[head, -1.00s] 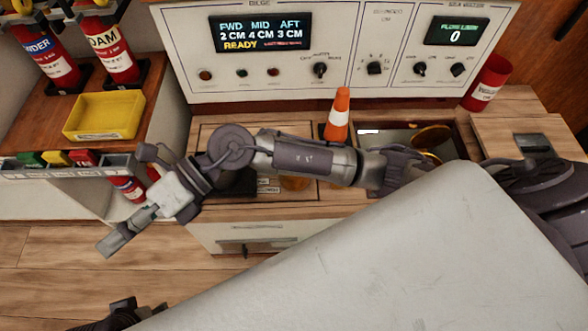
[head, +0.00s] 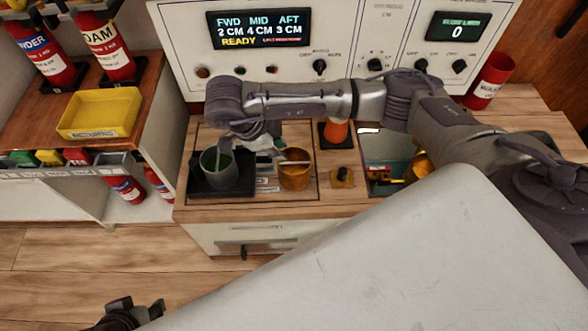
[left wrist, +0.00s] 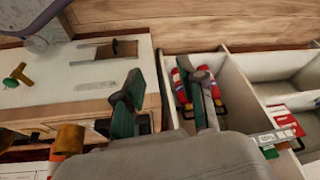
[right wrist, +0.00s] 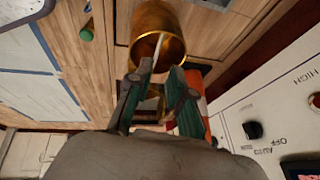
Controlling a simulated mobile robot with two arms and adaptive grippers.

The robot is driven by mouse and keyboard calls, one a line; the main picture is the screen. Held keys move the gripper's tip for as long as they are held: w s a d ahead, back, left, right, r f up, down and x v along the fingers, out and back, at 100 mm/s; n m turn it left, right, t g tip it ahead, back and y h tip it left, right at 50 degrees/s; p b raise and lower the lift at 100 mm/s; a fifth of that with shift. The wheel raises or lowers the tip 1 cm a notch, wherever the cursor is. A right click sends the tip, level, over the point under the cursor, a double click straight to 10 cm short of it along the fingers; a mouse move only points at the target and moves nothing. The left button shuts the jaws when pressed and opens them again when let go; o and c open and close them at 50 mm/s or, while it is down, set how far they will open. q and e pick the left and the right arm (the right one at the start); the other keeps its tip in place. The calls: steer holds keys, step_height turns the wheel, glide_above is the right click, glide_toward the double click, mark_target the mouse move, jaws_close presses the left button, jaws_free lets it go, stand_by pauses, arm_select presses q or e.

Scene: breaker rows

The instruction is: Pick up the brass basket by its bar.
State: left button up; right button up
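The brass basket (head: 295,177) stands upright on the wooden counter in the head view, a pale bar across its open top. In the right wrist view the basket (right wrist: 158,20) lies just beyond the fingertips, its pale bar showing between them. My right gripper (right wrist: 161,70) is open and empty; in the head view the right gripper (head: 272,145) is partly hidden by its arm, just above and left of the basket. My left gripper (head: 135,311) is low at the left, away from the counter; the left wrist view shows the left gripper (left wrist: 163,92) open and empty.
A dark grey basket (head: 219,172) stands on a black tray left of the brass one. A small brass knob block (head: 342,177) and an orange cone (head: 336,132) are to its right. An open hatch (head: 386,165) lies farther right. The control panel (head: 340,25) rises behind.

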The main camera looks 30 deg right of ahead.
mark_target(295, 163)
steer(key=b+x, duration=0.1)
steer(key=x, duration=0.2)
steer(key=b+x, duration=0.1)
steer(key=x, duration=0.2)
steer(key=b+x, duration=0.1)
steer(key=x, duration=0.2)
steer(key=shift+s+f, duration=0.1)
steer(key=shift+s, duration=0.15)
steer(key=shift+d+f, duration=0.1)
arm_select(q)
steer(key=w+d+r+t+h, duration=0.1)
steer(key=w+d+r+t, duration=0.1)
steer(key=w+r+t, duration=0.2)
steer(key=w+d+r+t+h, duration=0.1)
steer(key=w+d+r+t, duration=0.2)
steer(key=w, duration=0.6)
step_height(295, 163, up, 2)
steer(key=t, duration=0.2)
steer(key=shift+m+t+h, duration=0.3)
steer(key=shift+w, duration=0.1)
arm_select(e)
jaws_close()
